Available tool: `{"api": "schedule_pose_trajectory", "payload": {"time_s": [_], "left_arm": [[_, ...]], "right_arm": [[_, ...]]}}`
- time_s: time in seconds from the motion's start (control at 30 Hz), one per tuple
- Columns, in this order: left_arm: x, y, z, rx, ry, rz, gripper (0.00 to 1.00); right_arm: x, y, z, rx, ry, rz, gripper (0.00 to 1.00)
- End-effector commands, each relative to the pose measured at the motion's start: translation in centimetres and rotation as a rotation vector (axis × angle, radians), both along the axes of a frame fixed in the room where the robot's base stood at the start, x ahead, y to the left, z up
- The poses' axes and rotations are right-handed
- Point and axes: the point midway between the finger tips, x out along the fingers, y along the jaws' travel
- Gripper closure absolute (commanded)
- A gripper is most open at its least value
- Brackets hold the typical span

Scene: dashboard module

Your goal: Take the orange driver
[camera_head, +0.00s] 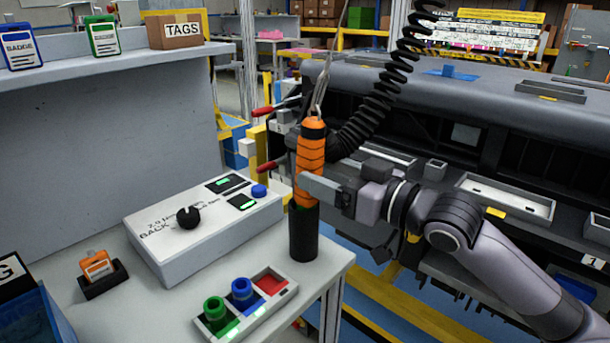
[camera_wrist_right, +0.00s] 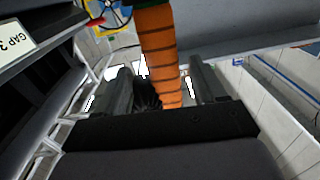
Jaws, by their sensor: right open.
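The orange driver (camera_head: 310,155) stands upright at the table's right corner. It has a ribbed orange body and a dark top with a hook or wire above it. Its lower end meets a black cylinder (camera_head: 303,235); I cannot tell whether that is a holder or part of it. My right gripper (camera_head: 312,186) comes in from the right at the driver's lower orange part. In the right wrist view the orange body (camera_wrist_right: 159,55) runs between the two parted fingers (camera_wrist_right: 163,88). Part of the driver is hidden by a finger in the head view. My left gripper is out of view.
A white control box (camera_head: 165,225) with a black knob lies left of the driver. A tray (camera_head: 245,305) with green, blue and red slots is in front. The grey dashboard (camera_head: 480,100) stands at the right. A black coiled cable (camera_head: 385,85) hangs behind the driver.

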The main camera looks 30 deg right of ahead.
Motion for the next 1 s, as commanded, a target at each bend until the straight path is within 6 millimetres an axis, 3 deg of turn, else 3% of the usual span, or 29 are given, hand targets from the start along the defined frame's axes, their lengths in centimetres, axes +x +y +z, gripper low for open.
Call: {"api": "schedule_pose_trajectory", "payload": {"time_s": [0.5,0.83,0.87,1.0], "left_arm": [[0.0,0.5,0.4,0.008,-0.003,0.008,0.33],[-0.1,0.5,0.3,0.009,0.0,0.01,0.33],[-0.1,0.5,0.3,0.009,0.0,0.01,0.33],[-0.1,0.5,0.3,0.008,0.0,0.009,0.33]], "right_arm": [[4.5,2.2,-0.7,0.0,0.0,0.0,0.3],[4.9,2.4,-0.8,0.0,0.001,0.0,0.3],[4.9,2.4,-0.8,0.0,0.001,0.0,0.37],[4.9,2.4,-0.8,0.0,0.001,0.0,0.82]]}}
